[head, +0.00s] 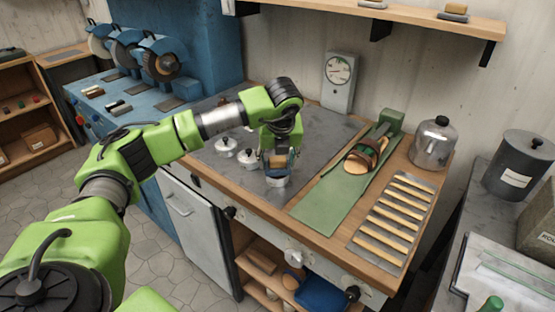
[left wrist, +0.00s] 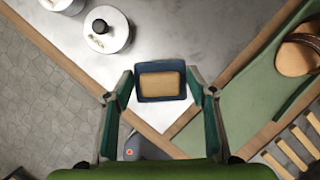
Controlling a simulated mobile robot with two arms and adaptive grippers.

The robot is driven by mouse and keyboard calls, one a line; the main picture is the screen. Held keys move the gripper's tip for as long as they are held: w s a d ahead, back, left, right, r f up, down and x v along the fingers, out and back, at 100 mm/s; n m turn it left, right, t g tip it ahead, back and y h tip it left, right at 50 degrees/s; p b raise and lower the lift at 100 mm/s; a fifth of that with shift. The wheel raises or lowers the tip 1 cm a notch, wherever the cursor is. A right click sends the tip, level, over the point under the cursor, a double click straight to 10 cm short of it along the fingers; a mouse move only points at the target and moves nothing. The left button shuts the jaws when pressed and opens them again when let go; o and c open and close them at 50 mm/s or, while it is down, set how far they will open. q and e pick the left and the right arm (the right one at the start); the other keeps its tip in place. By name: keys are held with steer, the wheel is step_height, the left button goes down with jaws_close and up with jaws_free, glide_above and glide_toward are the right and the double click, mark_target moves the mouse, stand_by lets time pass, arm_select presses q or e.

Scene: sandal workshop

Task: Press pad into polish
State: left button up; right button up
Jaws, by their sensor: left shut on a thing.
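My left gripper (head: 279,152) is shut on the pad (head: 280,161), a tan block with a dark blue border. The pad shows between both fingers in the left wrist view (left wrist: 160,82). In the head view, the pad is right over a small white pot (head: 276,181), which is likely the polish. I cannot tell whether pad and pot touch, and the pot is hidden in the wrist view. Two lidded white pots, one (head: 226,147) and another (head: 249,159), stand to the left. My right gripper is not in view.
A sandal (head: 362,160) lies on a green mat (head: 320,204) to the right. Beyond it are a slatted rack (head: 394,222) and a metal pot (head: 433,145). A dial gauge (head: 339,75) stands at the back. The grey plate (head: 325,128) has bare room behind the gripper.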

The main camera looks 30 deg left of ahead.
mark_target(278, 159)
arm_select(q)
steer(key=shift+f+b, duration=0.4)
steer(key=shift+f, duration=0.05)
stand_by(0.6)
steer(key=shift+s+f, duration=0.1)
steer(key=shift+f, duration=0.05)
stand_by(1.5)
steer(key=shift+r, duration=0.85)
steer(key=shift+r+p, duration=1.6)
steer(key=shift+r, duration=1.2)
steer(key=shift+f, duration=0.1)
